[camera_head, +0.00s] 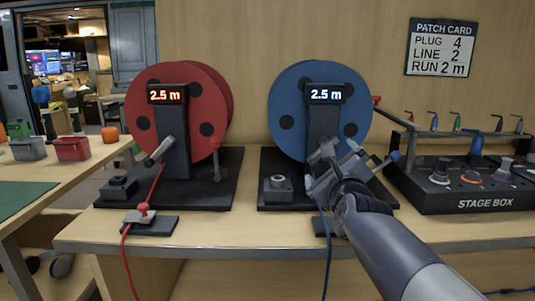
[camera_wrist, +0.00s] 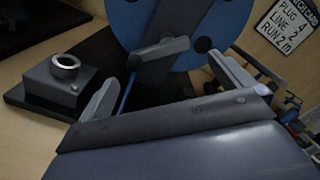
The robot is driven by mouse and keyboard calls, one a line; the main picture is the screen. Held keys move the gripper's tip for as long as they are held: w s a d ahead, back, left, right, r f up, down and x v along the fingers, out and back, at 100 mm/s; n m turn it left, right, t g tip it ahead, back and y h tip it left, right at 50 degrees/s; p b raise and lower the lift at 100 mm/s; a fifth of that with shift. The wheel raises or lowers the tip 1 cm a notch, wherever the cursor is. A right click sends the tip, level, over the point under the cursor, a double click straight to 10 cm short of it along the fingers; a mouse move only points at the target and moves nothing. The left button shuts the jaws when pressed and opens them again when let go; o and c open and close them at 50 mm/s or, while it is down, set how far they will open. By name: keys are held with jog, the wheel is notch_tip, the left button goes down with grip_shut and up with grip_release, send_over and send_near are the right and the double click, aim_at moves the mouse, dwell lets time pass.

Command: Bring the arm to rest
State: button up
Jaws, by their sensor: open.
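My gripper (camera_head: 338,163) is in front of the blue reel (camera_head: 290,105), at the right part of its black base. In the wrist view my gripper (camera_wrist: 170,82) has its two pale fingers spread wide apart, with nothing held between them. A grey crank handle (camera_wrist: 160,50) on the blue reel shows beyond the gap between the fingers. I cannot tell whether a finger touches it. My arm (camera_head: 400,255) reaches in from the lower right. The blue reel's display (camera_head: 326,94) reads 2.5 m.
A red reel (camera_head: 187,85), its display also at 2.5 m, stands left on the bench (camera_head: 80,238). A stage box (camera_head: 460,190) with several plugs above it stands right. Blue cable (camera_head: 327,255) hangs over the front edge. A patch card (camera_head: 441,48) hangs on the wall.

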jog(key=s, duration=0.4)
jog(key=w+d+n+p, duration=0.1)
jog(key=w+n+p, duration=0.4)
jog(key=n+p, duration=0.5)
jog(key=w+d+r+n+p, duration=0.1)
jog(key=w+n+p, duration=0.4)
jog(key=n+p, duration=0.5)
jog(key=shift+w+n, duration=0.3)
jog(key=shift+n, duration=0.1)
dwell(0.5)
dwell(0.5)
